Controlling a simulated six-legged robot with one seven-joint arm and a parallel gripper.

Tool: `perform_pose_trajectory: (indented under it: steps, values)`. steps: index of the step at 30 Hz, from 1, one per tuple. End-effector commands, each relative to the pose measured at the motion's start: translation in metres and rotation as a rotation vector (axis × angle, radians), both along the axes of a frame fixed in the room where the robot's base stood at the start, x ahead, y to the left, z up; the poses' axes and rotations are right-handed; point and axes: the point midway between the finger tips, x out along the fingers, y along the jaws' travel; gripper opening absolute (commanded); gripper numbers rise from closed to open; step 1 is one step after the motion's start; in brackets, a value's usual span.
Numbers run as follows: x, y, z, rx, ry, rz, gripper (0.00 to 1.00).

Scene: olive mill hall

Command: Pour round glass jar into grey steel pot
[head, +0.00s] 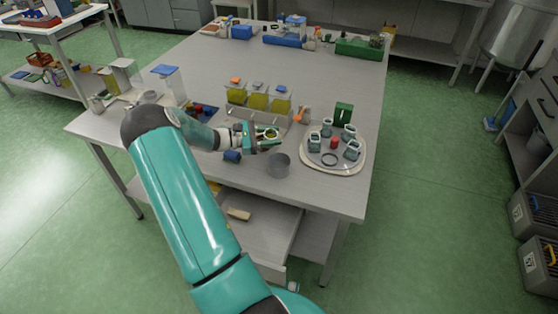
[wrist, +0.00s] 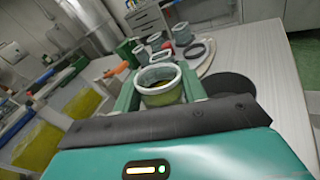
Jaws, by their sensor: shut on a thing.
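The round glass jar (wrist: 160,88) has a pale rim and holds yellow-green liquid. My gripper (head: 268,138) is shut on it, with a green finger on each side in the wrist view. The jar (head: 271,133) looks close to upright, held over the table. The grey steel pot (head: 279,166) stands on the table just in front of and slightly right of my gripper in the head view. In the wrist view a dark round shape (wrist: 229,88), apparently the pot, lies right of the jar. The pot's inside cannot be made out.
A round pale tray (head: 345,168) with several small grey jars, a red item and a dark ring is at right. Behind my gripper stand several yellow-liquid containers (head: 258,101) with orange and blue tops. A blue cylinder (head: 232,156) lies at left. An open drawer (head: 262,222) is below.

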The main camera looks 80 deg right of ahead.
Motion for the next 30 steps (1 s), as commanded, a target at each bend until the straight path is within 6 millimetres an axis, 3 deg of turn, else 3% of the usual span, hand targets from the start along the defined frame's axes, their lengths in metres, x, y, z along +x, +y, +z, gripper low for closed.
perform_pose_trajectory:
  steps: [19, 30]
  values:
    - [-0.020, 0.024, 0.008, -0.245, -0.205, -0.001, 0.17]
    - [-0.023, 0.028, 0.009, -0.284, -0.237, 0.000, 0.17]
